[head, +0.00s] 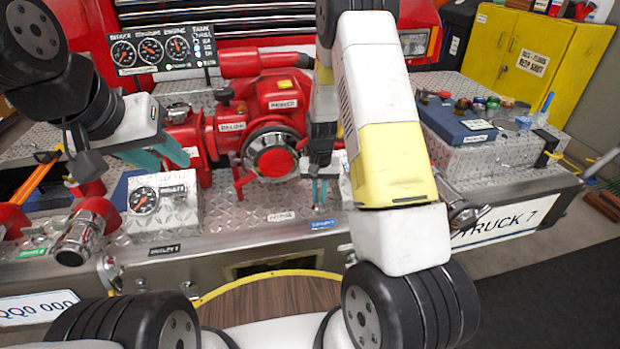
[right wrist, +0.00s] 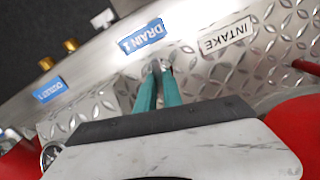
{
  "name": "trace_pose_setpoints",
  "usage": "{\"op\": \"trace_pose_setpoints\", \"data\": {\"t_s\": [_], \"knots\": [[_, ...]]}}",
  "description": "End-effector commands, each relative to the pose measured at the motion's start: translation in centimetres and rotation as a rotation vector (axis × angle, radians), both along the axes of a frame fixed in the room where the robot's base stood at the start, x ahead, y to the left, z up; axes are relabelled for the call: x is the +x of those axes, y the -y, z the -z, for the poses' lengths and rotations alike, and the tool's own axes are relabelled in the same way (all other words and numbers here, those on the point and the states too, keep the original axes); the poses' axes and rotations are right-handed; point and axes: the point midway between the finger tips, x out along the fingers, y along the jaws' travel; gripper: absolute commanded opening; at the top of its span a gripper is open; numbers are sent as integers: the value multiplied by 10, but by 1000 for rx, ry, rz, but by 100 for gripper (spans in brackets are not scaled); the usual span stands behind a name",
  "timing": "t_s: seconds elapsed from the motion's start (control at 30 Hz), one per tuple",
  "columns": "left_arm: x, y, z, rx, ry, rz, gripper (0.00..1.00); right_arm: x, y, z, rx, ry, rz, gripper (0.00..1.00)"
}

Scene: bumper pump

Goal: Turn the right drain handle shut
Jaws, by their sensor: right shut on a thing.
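My right gripper (head: 319,197) points down at the deck's front edge, beside a blue label (head: 323,224). In the right wrist view its teal fingers (right wrist: 161,75) are shut on a small metal drain handle (right wrist: 163,64), just behind the blue "DRAIN 1" label (right wrist: 143,37). Only a little of the handle shows; the fingers hide the rest, so I cannot tell its angle well. My left gripper (head: 168,162) hangs at the left above the gauge box, with its teal fingers apart and nothing seen between them.
A red pump (head: 270,125) stands behind and left of my right gripper. A gauge box (head: 162,203) and a chrome outlet (head: 82,236) are at the left. A blue case (head: 458,122) lies on the right. Brass fittings (right wrist: 58,56) stick out from the front panel.

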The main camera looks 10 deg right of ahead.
Motion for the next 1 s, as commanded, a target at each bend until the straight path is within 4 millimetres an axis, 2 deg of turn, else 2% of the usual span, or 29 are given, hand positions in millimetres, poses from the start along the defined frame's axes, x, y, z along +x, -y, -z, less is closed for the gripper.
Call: {"op": "trace_pose_setpoints", "data": {"t_s": [1.0], "knots": [[0,0,0,0,0,0,36,1,-1,-1,0,1,961,0]]}}
